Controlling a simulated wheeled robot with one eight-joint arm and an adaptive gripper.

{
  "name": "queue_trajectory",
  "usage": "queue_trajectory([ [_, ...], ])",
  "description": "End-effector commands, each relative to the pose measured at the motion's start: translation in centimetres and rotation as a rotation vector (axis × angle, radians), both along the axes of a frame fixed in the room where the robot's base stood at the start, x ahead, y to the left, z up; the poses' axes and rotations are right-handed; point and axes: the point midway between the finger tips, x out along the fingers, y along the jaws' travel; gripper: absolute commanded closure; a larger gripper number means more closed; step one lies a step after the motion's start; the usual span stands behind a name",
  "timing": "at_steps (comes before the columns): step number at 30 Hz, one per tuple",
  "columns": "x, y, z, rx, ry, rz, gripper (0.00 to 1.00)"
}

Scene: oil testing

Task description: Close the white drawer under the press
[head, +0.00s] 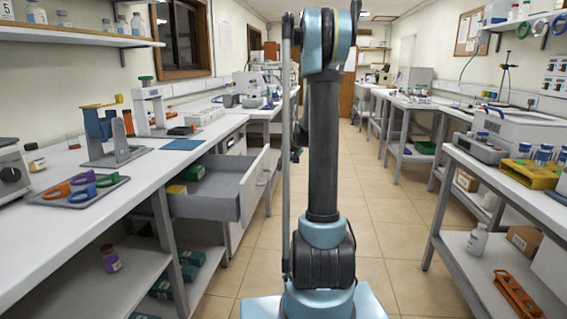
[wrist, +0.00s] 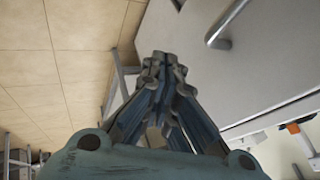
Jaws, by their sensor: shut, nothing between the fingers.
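The drawer (head: 215,204) under the left workbench is pulled open in the head view. Its grey side faces me, and its front panel (head: 256,182) sticks out into the aisle. Green and yellow boxes lie inside it. The press (head: 150,107), pale with a green knob, stands on the bench above. In the wrist view my gripper (wrist: 163,62) is shut and empty. A pale panel (wrist: 185,45) with a metal handle (wrist: 222,32) lies beyond the fingertips and looks like the drawer front. I cannot tell whether the fingertips touch it. The head view does not show my gripper.
Another bench (head: 500,185) stands on the right. The tiled aisle (head: 385,205) between them is clear around my arm.

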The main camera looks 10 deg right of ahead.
Motion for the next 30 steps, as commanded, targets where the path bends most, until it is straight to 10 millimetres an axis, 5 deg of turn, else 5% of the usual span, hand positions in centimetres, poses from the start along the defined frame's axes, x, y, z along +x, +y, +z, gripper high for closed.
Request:
queue_trajectory([
  [5, 1.3, 0.9, -2.0, -0.001, 0.000, 0.001, 1.00],
  [15, 2.3, 4.3, -2.0, -0.001, 0.000, 0.001, 1.00],
  [30, 2.5, 4.7, -1.9, -0.001, -0.001, -0.001, 1.00],
])
